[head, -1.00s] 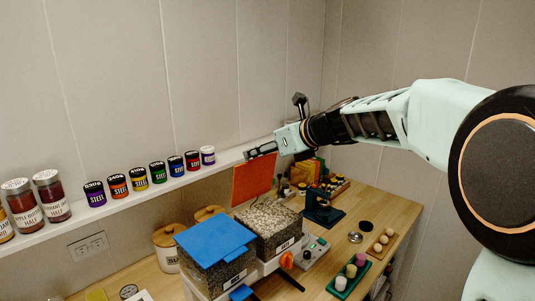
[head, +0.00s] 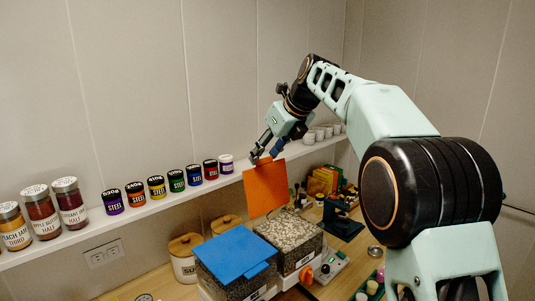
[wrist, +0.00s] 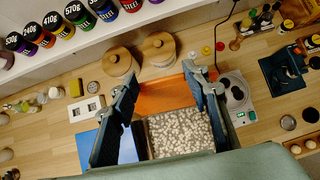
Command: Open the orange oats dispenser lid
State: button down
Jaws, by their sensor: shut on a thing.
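The orange lid (head: 265,188) of the oats dispenser stands raised, steeply tilted up at the back of the clear bin of oats (head: 290,232), whose top is uncovered. My gripper (head: 264,158) is at the lid's upper edge, with its fingers at that edge. In the wrist view the orange lid (wrist: 165,97) shows between the two fingers of my gripper (wrist: 162,74), which is shut on it. The pale oats (wrist: 180,133) show below the lid there.
A blue-lidded bin (head: 236,255) stands left of the oats. The wall shelf (head: 160,208) with several jars runs close behind my gripper. Wooden-lidded canisters (head: 186,258) stand behind the bins. A dark blue scale-like device (head: 340,222) is to the right.

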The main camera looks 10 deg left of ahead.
jog(key=shift+f, duration=0.4)
jog(key=c, duration=1.1)
grip_release()
jog(key=shift+r, duration=0.2)
jog(key=shift+r, duration=0.2)
jog(key=v, duration=1.1)
jog(key=shift+d+r, duration=0.15)
jog(key=shift+r, duration=0.1)
